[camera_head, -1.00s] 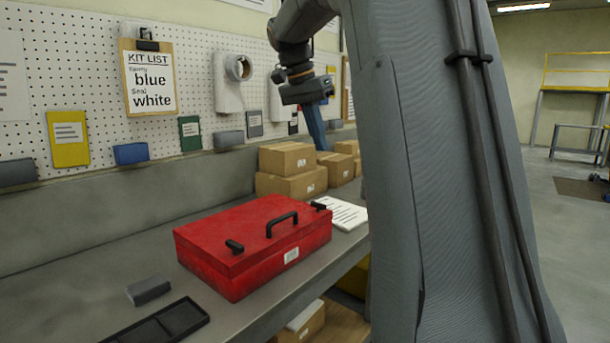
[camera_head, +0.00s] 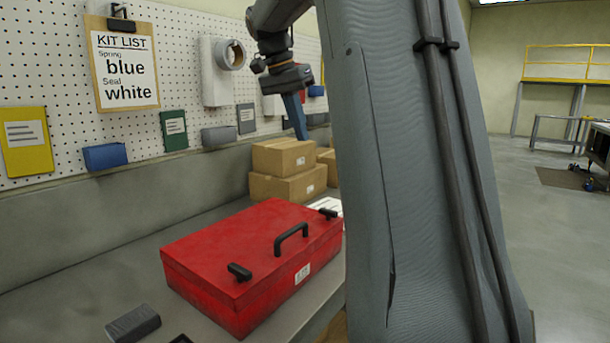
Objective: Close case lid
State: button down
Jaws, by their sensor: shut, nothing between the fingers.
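The red case (camera_head: 225,245) sits on the grey workbench, with its lid (camera_head: 235,232) lying down flat over the body. A black handle (camera_head: 291,239) and two black latches (camera_head: 239,272) show on it, and a small white label is on its front. My gripper (camera_head: 299,132) hangs fingers down above the bench, beyond the case and in front of the cardboard boxes. It is shut and empty, apart from the case. My own arm hides the right end of the bench.
Cardboard boxes (camera_head: 283,172) are stacked behind the case. A small dark grey block (camera_head: 133,323) lies at its front left. A clipboard with a kit list (camera_head: 124,66) and several bins hang on the pegboard. White papers (camera_head: 328,206) lie partly hidden beside the case.

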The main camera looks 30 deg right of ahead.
jog(key=s+p+x, duration=0.1)
jog(key=p+x, duration=0.3)
jog(key=x, duration=0.9)
jog(key=shift+a+f, duration=0.3)
jog(key=shift+f, duration=0.1)
jog(key=shift+s, duration=0.1)
